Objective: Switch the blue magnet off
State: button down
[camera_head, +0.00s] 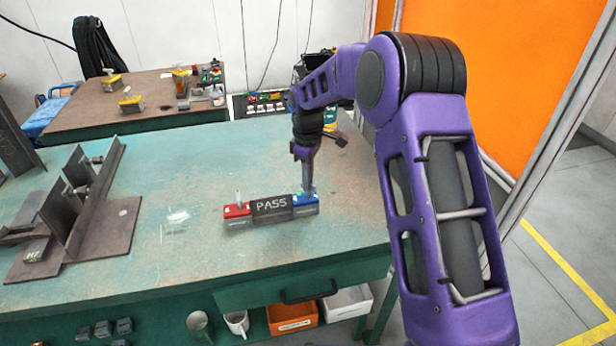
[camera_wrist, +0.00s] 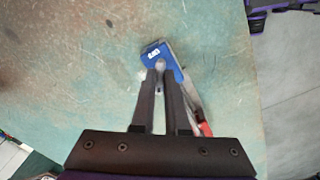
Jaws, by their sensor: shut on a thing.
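The blue magnet (camera_head: 305,201) sits at the right end of a dark plate marked PASS (camera_head: 271,205) on the green bench. The red magnet (camera_head: 237,211) is at the plate's left end, with a small pale lever standing up from it. My gripper (camera_head: 307,187) points down over the blue magnet. In the wrist view the fingertips of my gripper (camera_wrist: 161,76) are closed around a small grey lever on top of the blue magnet (camera_wrist: 154,52). The fingers hide most of this lever, so its setting is unclear. Part of the red magnet (camera_wrist: 205,129) shows behind the right finger.
An angled steel fixture (camera_head: 75,215) stands on the left of the green bench (camera_head: 180,258). A brown table (camera_head: 140,105) behind holds yellow blocks and small parts. The bench between fixture and red magnet is clear.

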jog(key=m, duration=0.5)
jog(key=shift+m+p, duration=0.3)
jog(key=shift+p, duration=0.1)
jog(key=m, duration=0.5)
jog(key=shift+m, duration=0.3)
jog(key=shift+r, duration=0.1)
jog(key=c, duration=0.9)
grip_release()
notch_tip(320, 180, up, 17)
jog(key=shift+a+r+p, duration=0.1)
jog(key=shift+r+p, duration=0.05)
jog(key=shift+p, duration=0.9)
